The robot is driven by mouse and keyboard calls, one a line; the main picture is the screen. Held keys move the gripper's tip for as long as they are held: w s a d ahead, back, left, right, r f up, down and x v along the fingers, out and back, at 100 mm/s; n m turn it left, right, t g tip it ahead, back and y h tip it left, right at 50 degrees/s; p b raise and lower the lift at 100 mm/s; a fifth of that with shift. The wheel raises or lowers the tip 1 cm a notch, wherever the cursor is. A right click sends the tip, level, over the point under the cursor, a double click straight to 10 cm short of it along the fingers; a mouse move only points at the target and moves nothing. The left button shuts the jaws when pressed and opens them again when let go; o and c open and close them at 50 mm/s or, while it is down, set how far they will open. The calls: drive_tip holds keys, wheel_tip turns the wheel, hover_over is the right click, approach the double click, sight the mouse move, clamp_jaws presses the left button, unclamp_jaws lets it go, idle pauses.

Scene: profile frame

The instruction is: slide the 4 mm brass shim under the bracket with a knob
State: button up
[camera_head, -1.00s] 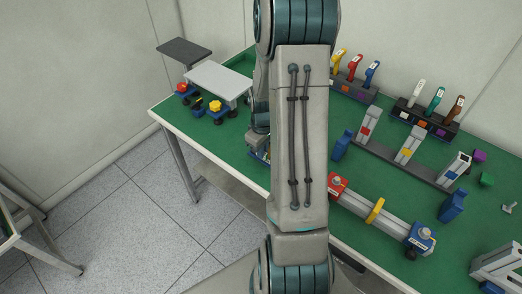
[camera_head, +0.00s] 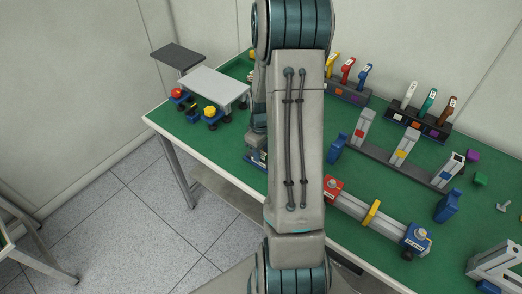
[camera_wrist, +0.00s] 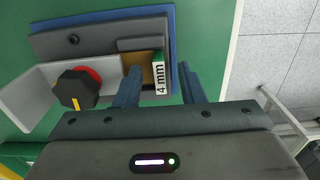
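The brass shim (camera_wrist: 146,64) lies in a dark grey fixture (camera_wrist: 85,38) on a blue base in the wrist view. Its upright tab, labelled "4 mm" (camera_wrist: 160,76) with a green end, stands toward me. My gripper (camera_wrist: 158,78) is open, with one finger on each side of the tab and a gap showing on both sides. A black knob (camera_wrist: 76,88) with a yellow mark and a red disc behind it sits left of the shim. A light grey bracket (camera_wrist: 28,96) is beside the knob. In the head view my arm hides the gripper and most of this fixture.
A light grey plate on blue supports (camera_head: 217,86) stands at the table's left. Right of my arm are a rail with blue and red end blocks (camera_head: 372,214), a grey three-post fixture (camera_head: 400,150) and racks of coloured handles (camera_head: 417,120). The table's front edge is close.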

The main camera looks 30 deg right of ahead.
wheel_tip(320, 180, up, 14)
drive_tip(key=b, duration=0.1)
idle(0.6)
drive_tip(key=shift+a, duration=0.1)
idle(0.3)
drive_tip(key=s+a+r+m+t, duration=0.1)
drive_tip(key=s+a+r+m, duration=0.1)
drive_tip(key=s+a, duration=0.5)
drive_tip(key=s+a+r+m+t, duration=0.2)
drive_tip(key=s+a+r, duration=0.3)
drive_tip(key=s+a, duration=0.3)
drive_tip(key=a, duration=0.3)
drive_tip(key=shift+a+r, duration=0.2)
drive_tip(key=shift+a, duration=0.1)
drive_tip(key=shift+s, duration=0.1)
